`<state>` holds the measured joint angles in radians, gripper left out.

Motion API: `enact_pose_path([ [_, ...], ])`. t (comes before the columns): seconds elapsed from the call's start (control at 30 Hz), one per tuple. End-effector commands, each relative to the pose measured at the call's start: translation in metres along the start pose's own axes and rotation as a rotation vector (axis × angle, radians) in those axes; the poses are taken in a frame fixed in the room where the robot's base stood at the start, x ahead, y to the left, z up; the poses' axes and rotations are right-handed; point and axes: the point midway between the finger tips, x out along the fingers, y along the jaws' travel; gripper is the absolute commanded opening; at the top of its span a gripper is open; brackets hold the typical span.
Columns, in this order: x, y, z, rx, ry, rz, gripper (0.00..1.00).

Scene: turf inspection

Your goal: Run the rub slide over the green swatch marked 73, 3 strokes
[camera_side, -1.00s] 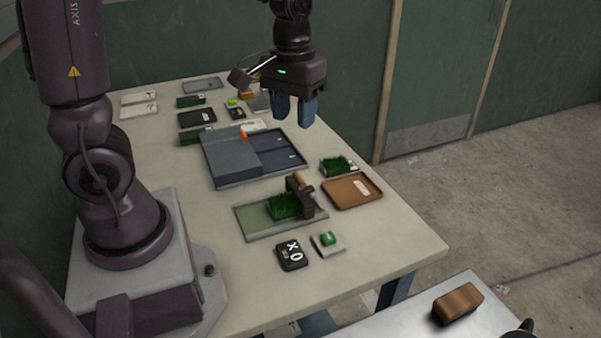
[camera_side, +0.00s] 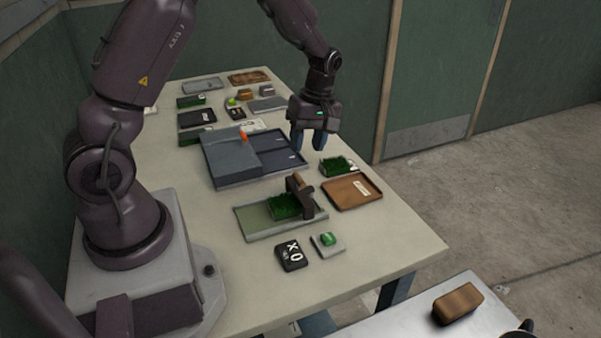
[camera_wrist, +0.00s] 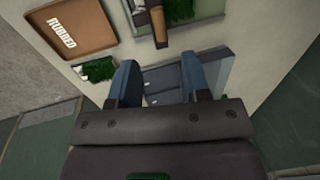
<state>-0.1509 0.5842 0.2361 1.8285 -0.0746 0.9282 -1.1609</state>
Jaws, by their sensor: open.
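My gripper (camera_side: 316,142) is open and empty, pointing down above the right end of the grey compartment box (camera_side: 225,167). The rub slide (camera_side: 300,193), a dark frame with a tan handle, stands at the right end of a shallow green-grey tray (camera_side: 258,231). A green turf swatch (camera_side: 284,206) lies in that tray, beside the slide. Another green swatch (camera_side: 336,166) lies on the table near my gripper; it also shows in the wrist view (camera_wrist: 98,69). More green swatches (camera_side: 190,101) (camera_side: 193,138) lie farther back. I cannot read number 73 on any swatch.
A brown tray (camera_side: 352,191), labelled RUBBED in the wrist view (camera_wrist: 70,28), lies empty at right. A black counter (camera_side: 291,255) showing X0 and a green button (camera_side: 328,239) are in front. Small items crowd the back.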

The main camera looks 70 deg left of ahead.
Motion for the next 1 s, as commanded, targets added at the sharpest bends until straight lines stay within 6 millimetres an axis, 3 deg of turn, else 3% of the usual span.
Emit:
enact_pose_path([
  [0.2, 0.047, -0.001, 0.0, 0.0, -0.002, -0.005, 0.43],
  [0.4, 0.073, -0.001, 0.0, 0.0, -0.001, -0.002, 0.43],
  [0.8, 0.081, 0.0, 0.0, 0.001, -0.001, 0.001, 0.43],
  [0.83, 0.081, 0.0, 0.0, 0.002, -0.001, 0.001, 0.41],
  [1.0, 0.081, 0.0, 0.0, 0.002, 0.0, 0.001, 0.02],
])
